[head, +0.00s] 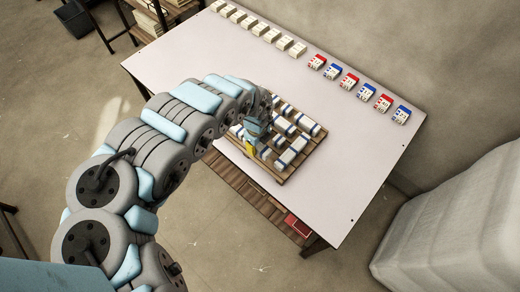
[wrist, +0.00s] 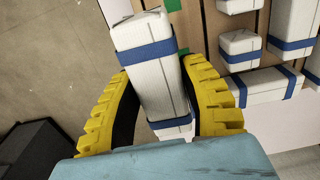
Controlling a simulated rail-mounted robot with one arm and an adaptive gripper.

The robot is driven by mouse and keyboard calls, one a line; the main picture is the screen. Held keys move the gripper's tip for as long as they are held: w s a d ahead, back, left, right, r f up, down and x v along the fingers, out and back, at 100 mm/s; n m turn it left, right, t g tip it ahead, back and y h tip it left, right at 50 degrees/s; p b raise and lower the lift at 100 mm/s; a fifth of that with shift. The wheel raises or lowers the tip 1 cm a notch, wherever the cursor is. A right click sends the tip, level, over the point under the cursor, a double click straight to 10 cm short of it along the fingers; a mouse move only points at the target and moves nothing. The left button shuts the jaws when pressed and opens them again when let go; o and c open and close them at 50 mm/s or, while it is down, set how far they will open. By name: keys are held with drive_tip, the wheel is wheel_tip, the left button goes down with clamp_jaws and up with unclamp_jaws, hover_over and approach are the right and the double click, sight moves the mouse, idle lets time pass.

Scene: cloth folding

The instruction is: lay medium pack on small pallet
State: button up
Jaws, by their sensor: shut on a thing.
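The small pallet (head: 284,179) is a brown wooden board on the white table, bearing several white packs with blue bands. My gripper (head: 252,140) is at its left part in the head view. In the wrist view, my gripper (wrist: 160,75) has its yellow fingers shut on a white pack with a blue band (wrist: 155,85), one finger on each side. Bare pallet (wrist: 203,32) shows beside this pack, with a green patch (wrist: 177,20) near its far end. I cannot tell whether the held pack touches the pallet. My gripper partly hides it in the head view.
Other banded packs (wrist: 240,47) stand close to the right in the wrist view. Cream boxes (head: 250,22) and red and blue boxes (head: 349,80) line the table's back edge. The white table (head: 345,160) is clear right of the pallet. A wrapped white bulk (head: 465,225) stands at right.

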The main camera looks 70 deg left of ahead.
sight(260, 144)
drive_tip(key=shift+w+a+f+b, duration=0.25)
drive_tip(key=shift+w+a+f, duration=0.1)
drive_tip(key=shift+f, duration=0.2)
drive_tip(key=shift+w+a+f+b, duration=0.25)
drive_tip(key=shift+w+a+f, duration=0.1)
drive_tip(key=shift+f, duration=0.25)
drive_tip(key=shift+w+a+f+b, duration=0.25)
drive_tip(key=shift+w+a+f, duration=0.1)
drive_tip(key=shift+f, duration=0.2)
drive_tip(key=shift+a+f+b, duration=0.15)
drive_tip(key=shift+f+b, duration=0.2)
drive_tip(key=shift+f, duration=1.3)
drive_tip(key=shift+f, duration=0.1)
drive_tip(key=o, duration=0.9)
drive_tip(key=shift+c, duration=0.2)
wheel_tip(260, 144, up, 12)
drive_tip(key=p, duration=0.3)
